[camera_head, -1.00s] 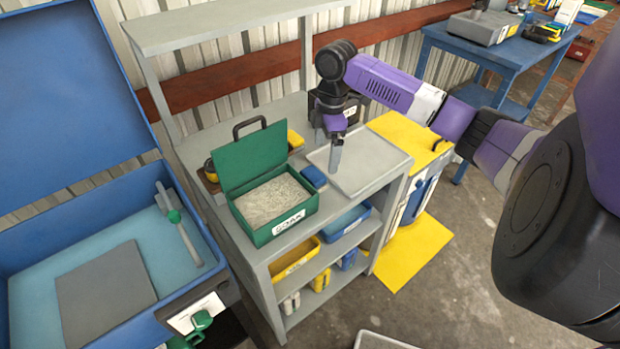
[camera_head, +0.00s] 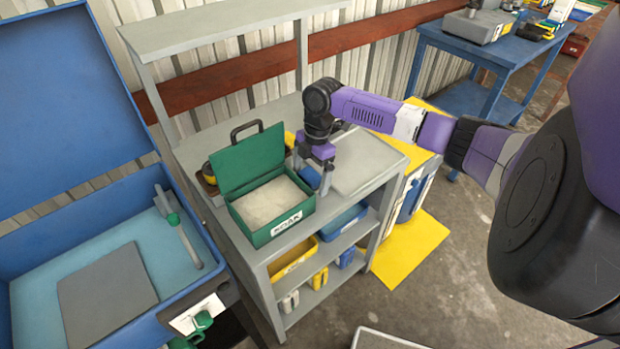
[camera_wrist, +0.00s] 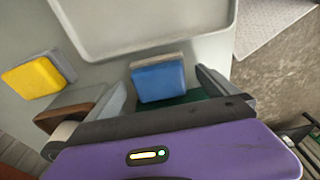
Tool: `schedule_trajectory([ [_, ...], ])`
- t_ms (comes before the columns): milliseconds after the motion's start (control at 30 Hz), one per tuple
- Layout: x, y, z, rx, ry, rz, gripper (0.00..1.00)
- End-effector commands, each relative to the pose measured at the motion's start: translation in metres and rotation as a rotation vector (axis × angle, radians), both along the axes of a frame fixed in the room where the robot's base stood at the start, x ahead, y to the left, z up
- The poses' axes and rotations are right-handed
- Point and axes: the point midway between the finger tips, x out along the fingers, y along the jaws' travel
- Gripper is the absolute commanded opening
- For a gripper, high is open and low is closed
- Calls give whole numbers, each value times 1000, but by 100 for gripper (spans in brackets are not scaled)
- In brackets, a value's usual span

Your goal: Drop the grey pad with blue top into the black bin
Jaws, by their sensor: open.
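The grey pad with a blue top (camera_wrist: 158,80) lies on the grey bench top in the wrist view, just below the edge of a pale tray. Its blue top also shows in the head view (camera_head: 310,177), partly covered by my fingers, beside the green box. My gripper (camera_head: 316,174) is open and points down over the pad. In the wrist view the fingers stand on either side of the pad, with gaps; I cannot tell exactly how high they are. I cannot make out a black bin in these frames.
The open green box (camera_head: 275,229) with grainy filling stands left of the pad. The shallow tray (camera_head: 372,175) lies right of it. A yellow-topped pad (camera_wrist: 32,77) lies nearby. An open blue chest (camera_head: 185,290) stands left of the bench, and a blue table (camera_head: 510,48) stands back right.

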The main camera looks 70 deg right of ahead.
Motion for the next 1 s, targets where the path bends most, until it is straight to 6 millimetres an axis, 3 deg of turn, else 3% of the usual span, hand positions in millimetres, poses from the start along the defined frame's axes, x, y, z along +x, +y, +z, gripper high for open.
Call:
schedule_trajectory([
  [267,1,0,-4,-1,-1,0,98],
  [600,0,0,-4,-1,-1,0,33],
  [667,1,0,-4,-1,-1,0,26],
  [867,1,0,-2,-1,-2,0,26],
  [1000,1,0,12,-2,-4,1,26],
])
